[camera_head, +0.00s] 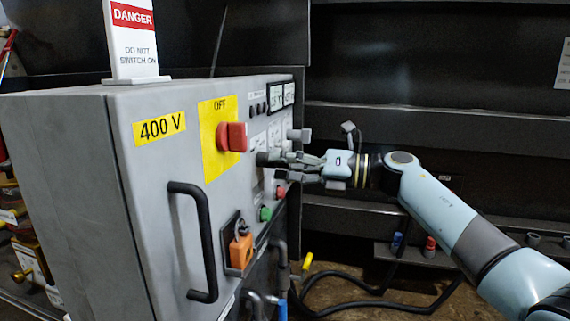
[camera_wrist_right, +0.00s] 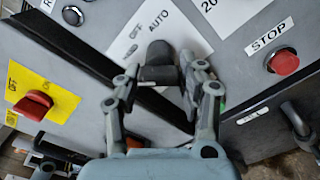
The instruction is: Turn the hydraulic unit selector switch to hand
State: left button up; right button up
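A black selector knob (camera_wrist_right: 158,55) sits on a white label reading OFF and AUTO on the grey control cabinet, in the right wrist view. My right gripper (camera_wrist_right: 160,80) faces the panel with one finger on each side of the knob. The fingers stand apart, and I cannot tell whether they press on it. In the head view my right gripper (camera_head: 277,166) is at the cabinet front, right of the red main switch, and covers part of the panel. My left gripper is not in view.
The red rotary switch (camera_head: 233,137) on its yellow OFF plate projects nearby. A black handle (camera_head: 203,240) and an orange padlock (camera_head: 241,250) stick out below. A red STOP button (camera_wrist_right: 284,62) is to the right in the wrist view. Free room lies right of the cabinet.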

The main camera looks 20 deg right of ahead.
jog(key=o, duration=0.4)
jog(key=shift+c, duration=0.2)
jog(key=v, duration=1.2)
